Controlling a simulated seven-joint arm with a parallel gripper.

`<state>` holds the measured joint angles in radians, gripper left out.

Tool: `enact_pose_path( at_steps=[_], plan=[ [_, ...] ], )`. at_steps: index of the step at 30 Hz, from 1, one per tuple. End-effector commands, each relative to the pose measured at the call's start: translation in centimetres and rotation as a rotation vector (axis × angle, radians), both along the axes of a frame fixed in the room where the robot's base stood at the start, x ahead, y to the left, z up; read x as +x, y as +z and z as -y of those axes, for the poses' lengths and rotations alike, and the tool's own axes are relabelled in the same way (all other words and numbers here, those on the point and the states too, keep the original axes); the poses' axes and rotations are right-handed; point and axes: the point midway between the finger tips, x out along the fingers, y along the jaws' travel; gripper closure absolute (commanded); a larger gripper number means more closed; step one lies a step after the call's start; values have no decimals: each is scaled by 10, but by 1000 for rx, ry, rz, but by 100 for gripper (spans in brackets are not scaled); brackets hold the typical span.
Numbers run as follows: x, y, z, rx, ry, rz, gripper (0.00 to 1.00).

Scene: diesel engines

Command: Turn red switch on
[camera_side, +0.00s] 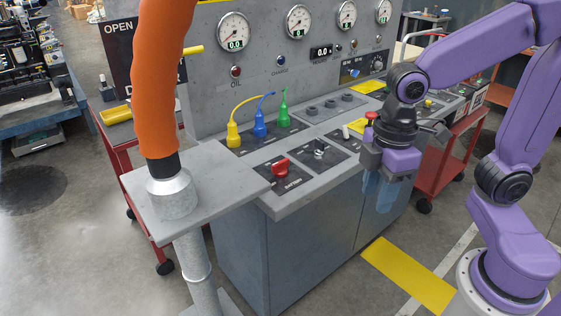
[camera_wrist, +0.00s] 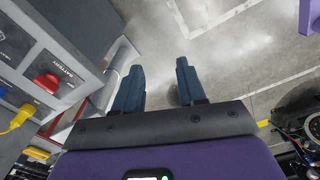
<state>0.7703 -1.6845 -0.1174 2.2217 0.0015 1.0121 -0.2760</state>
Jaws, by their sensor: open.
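The red switch (camera_side: 280,167) is a red rotary knob on a dark plate marked "BATTERY" at the front left corner of the grey console top. It also shows in the wrist view (camera_wrist: 47,82) at the left. My gripper (camera_side: 382,195) hangs at the front right of the console, pointing down, well to the right of the red switch. In the wrist view its two dark blue fingers (camera_wrist: 158,85) are apart with nothing between them, over the floor. The gripper does not touch the switch.
A silver toggle (camera_side: 319,149) sits right of the red switch. Yellow, blue and green plugs (camera_side: 259,127) with cables stand behind it. An orange hose (camera_side: 160,80) rises from a grey stand at the left. A red-topped button (camera_side: 371,117) is close by my gripper. Gauges line the back panel.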

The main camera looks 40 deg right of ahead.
Motion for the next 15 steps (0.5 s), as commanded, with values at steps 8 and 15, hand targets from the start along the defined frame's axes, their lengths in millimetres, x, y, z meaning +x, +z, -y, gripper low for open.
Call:
enact_pose_path(
  at_steps=[8, 15],
  plan=[
    [108, 21, -27, -11, 102, -1, 60],
    [201, 29, -21, -18, 195, -4, 60]
  ],
)
